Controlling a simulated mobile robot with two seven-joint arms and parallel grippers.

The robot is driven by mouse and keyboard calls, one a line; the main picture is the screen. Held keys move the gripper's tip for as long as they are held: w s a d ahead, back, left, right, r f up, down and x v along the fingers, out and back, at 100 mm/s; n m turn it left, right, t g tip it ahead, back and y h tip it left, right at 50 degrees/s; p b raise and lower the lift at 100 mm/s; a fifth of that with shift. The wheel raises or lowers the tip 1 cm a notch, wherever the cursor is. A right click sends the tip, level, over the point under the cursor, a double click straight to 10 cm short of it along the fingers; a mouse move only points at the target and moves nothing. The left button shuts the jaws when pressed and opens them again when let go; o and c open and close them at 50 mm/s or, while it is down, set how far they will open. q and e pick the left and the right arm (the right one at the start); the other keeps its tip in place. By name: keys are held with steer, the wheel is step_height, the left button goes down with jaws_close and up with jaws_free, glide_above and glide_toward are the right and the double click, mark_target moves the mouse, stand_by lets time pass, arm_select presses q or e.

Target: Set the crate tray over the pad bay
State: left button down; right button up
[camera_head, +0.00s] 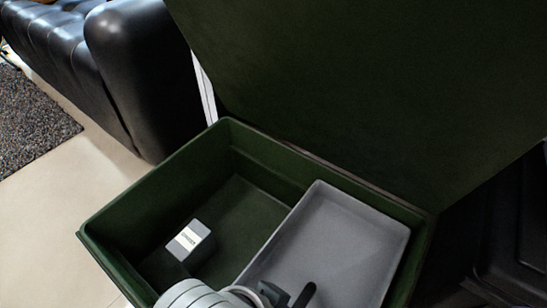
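A grey rectangular tray (338,240) sits in the right part of an open dark green crate (150,185). The crate's left part is an open bay (240,205), with its dark green floor in view. A small grey box (191,245) with a white label lies in that bay; I cannot tell whether it is a pad. My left gripper (287,296) is at the bottom edge of the picture, at the tray's near left side. One dark finger shows over the tray's inside. The tips are partly cut off, so its grip is unclear. My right gripper is out of view.
The crate's raised green lid (370,80) stands open behind it and fills the upper right. A black leather sofa (140,75) and a dark rug (30,110) are at the left. Pale floor (70,205) lies clear beside the crate.

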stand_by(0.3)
arm_select(q)
steer(key=c, duration=0.8)
jaws_free()
steer(key=shift+o, duration=0.2)
steer(key=p+v, duration=0.9)
steer(key=v, duration=0.1)
steer(key=shift+f, duration=0.1)
